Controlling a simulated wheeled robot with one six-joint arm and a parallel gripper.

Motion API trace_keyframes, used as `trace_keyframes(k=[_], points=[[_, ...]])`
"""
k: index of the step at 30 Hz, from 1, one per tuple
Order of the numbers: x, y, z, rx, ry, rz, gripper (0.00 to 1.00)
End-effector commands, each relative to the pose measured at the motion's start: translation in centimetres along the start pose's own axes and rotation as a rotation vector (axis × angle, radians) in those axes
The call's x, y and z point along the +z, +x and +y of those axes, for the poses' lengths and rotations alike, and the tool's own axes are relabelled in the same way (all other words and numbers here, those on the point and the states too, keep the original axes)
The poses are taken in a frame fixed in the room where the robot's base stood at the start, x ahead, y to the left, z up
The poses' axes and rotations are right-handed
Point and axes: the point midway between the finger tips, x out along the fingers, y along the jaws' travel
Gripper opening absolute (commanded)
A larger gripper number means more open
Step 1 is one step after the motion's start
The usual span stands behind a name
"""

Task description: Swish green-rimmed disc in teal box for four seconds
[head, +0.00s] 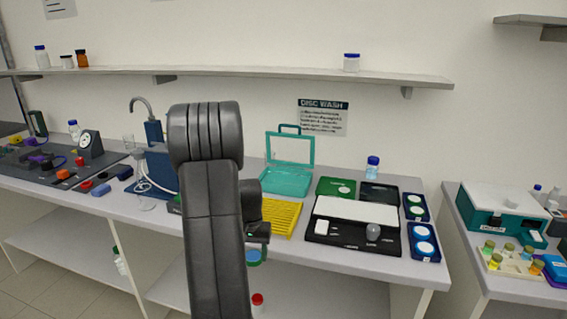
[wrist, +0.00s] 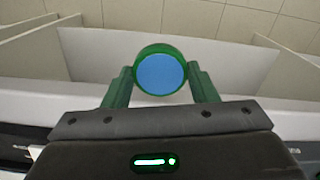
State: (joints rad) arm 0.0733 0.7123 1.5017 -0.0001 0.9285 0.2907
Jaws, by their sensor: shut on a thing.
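My gripper (wrist: 160,82) is shut on the green-rimmed disc (wrist: 160,74), which has a blue face, in the wrist view. In the head view the disc (head: 254,256) shows partly, low beside my arm, in front of the bench's front edge. The teal box (head: 287,182) stands on the bench near the wall with its clear-windowed lid raised. The disc is apart from the box, nearer to me and lower in the picture. The inside of the box is hard to make out.
A yellow ribbed rack (head: 280,215) lies in front of the box. To its right are a green pad (head: 336,187), a black tray with a white panel (head: 354,225) and blue holders with white discs (head: 424,241). A blue stand (head: 160,165) is at the left. My arm hides part of the bench.

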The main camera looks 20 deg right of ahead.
Motion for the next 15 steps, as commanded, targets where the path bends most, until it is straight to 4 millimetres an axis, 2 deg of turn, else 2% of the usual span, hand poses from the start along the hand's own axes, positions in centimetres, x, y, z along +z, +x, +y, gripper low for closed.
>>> trace_keyframes(k=[1, 6, 9, 15], points=[[-0.4, -1.1, 2.4, -0.002, 0.076, 0.006, 0.31], [-1.4, -4.2, 9.5, -0.002, 0.328, 0.005, 0.31], [-1.8, -5.5, 12.4, -0.001, 0.433, 0.004, 0.31], [-2.5, -7.5, 17.0, -0.001, 0.597, 0.003, 0.31]])
